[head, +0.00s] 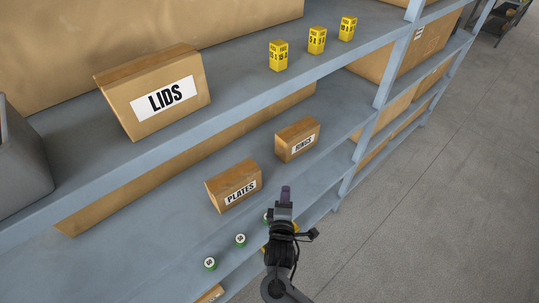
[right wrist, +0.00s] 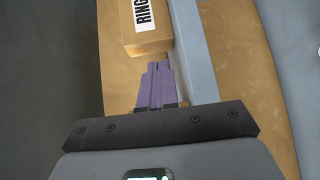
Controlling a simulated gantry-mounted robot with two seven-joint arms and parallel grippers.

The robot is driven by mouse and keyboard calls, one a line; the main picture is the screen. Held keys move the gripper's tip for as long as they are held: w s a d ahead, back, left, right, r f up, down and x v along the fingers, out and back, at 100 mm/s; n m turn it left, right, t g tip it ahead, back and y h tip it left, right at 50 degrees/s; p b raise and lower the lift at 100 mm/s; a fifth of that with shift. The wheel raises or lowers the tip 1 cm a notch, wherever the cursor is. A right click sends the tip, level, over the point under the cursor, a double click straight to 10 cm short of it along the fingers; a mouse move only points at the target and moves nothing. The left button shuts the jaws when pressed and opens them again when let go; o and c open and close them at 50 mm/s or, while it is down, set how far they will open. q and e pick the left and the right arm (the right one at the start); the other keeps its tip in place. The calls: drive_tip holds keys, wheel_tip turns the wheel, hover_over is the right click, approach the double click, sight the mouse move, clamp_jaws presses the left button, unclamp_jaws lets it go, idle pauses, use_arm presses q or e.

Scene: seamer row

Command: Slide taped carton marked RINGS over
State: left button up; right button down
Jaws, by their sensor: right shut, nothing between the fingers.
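The carton marked RINGS (head: 298,141) is a small brown box with a white label, standing on the middle shelf right of the carton marked PLATES. It also shows at the top of the right wrist view (right wrist: 146,25), its label partly cut off. My right gripper (head: 286,190) is shut and empty, with its purple fingers together. In the right wrist view its fingertips (right wrist: 157,66) point at the near end of the RINGS carton; I cannot tell whether they touch it. In the head view the gripper is in front of the shelf, below the carton. My left gripper is not in view.
The PLATES carton (head: 233,186) stands left of RINGS. Small green-sided cans (head: 240,240) stand near the shelf's front edge. The upper shelf holds a LIDS carton (head: 177,118) and yellow boxes (head: 317,40). A blue-grey upright (head: 382,93) rises right of RINGS. Shelf between RINGS and upright looks clear.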

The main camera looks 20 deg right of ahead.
drive_tip(key=w+b, duration=0.1)
drive_tip(key=w, duration=0.1)
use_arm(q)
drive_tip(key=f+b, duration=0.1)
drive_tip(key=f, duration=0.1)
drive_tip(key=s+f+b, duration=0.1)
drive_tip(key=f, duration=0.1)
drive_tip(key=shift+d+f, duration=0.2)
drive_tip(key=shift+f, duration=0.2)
use_arm(e)
drive_tip(key=t, duration=0.1)
approach(284, 150)
drive_tip(key=x, duration=0.5)
drive_tip(key=shift+w+d, duration=0.15)
drive_tip(key=shift+w, duration=0.15)
